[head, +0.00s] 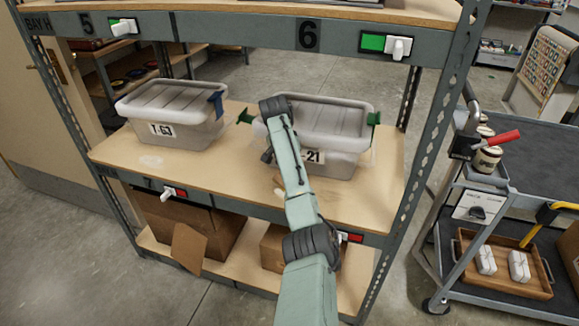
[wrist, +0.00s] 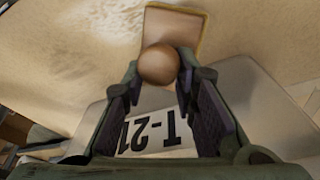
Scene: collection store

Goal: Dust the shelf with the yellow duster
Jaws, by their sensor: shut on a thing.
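The shelf board (head: 240,185) is pale wood on a grey metal rack; a whitish dusty patch (head: 151,161) shows on its left part. In the wrist view, my gripper (wrist: 159,78) is shut around a round brown knob (wrist: 159,65). Beyond the knob is a flat tan block (wrist: 172,25) with a thin yellow edge, which looks like the duster. It lies over the shelf board; I cannot tell whether it touches. A pale streak shows on the board beside it in the wrist view. In the head view, my arm mostly hides gripper and duster.
A lidded bin labelled T-63 (head: 172,116) stands at the board's back left. The bin labelled T-21 (head: 335,125) stands right, close behind my arm. An upper shelf (head: 260,10) overhangs. Cardboard boxes (head: 195,228) fill the lower level. A grey cart (head: 525,130) stands to the right.

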